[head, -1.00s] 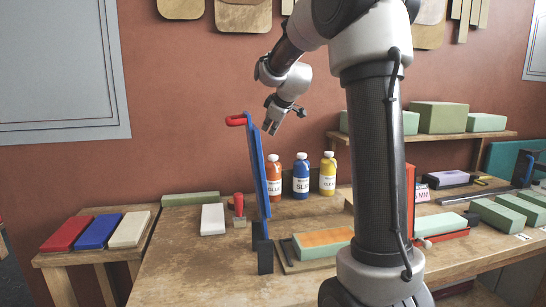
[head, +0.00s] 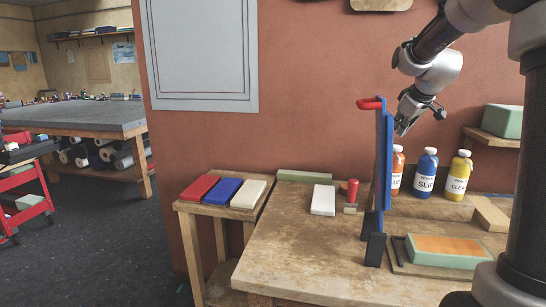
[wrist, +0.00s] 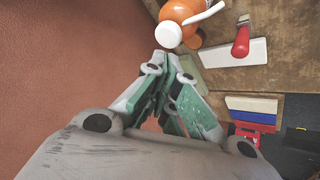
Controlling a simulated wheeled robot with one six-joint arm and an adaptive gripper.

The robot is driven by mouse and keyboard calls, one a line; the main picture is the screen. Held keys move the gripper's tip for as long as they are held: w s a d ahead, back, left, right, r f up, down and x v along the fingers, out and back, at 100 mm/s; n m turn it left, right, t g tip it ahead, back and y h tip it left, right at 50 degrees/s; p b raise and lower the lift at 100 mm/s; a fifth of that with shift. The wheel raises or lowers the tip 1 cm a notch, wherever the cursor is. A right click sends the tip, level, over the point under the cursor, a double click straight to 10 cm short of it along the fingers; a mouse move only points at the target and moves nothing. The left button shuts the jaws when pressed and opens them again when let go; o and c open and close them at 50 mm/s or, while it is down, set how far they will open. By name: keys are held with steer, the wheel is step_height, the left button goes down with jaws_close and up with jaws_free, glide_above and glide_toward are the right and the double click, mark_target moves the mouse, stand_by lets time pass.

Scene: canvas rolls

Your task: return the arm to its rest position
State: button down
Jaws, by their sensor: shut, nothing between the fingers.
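My gripper (head: 403,127) is raised in front of the red-brown wall, high over the workbench (head: 290,240), pointing down and slightly left. It is shut and empty, and its fingertips also meet in the wrist view (wrist: 173,62). In the head view it is just right of an upright blue frame (head: 384,165) with a red handle (head: 369,104). It appears above an orange bottle (head: 396,176), which is partly hidden by the frame. The bottle's white cap also shows in the wrist view (wrist: 168,35), close beyond the fingertips. I cannot tell the exact gap.
A blue bottle (head: 426,174) and a yellow bottle (head: 459,177) stand to the right. A white block (head: 323,200) and a red-handled tool (head: 352,194) lie left of the frame. A side table holds red, blue and cream blocks (head: 248,194). Open floor (head: 110,240) lies left.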

steer(key=s+a+f+m+g, duration=0.1)
steer(key=s+a+f, duration=0.1)
steer(key=s, duration=1)
steer(key=s+a+f+m+g, duration=0.1)
steer(key=s+a+m, duration=0.1)
steer(key=s, duration=1.1)
steer(key=s+a+f+m+g, duration=0.1)
steer(key=s+a, duration=0.3)
steer(key=s, duration=0.9)
steer(key=shift+a+f+m, duration=0.2)
steer(key=shift+f+m, duration=0.4)
steer(key=shift+f, duration=0.25)
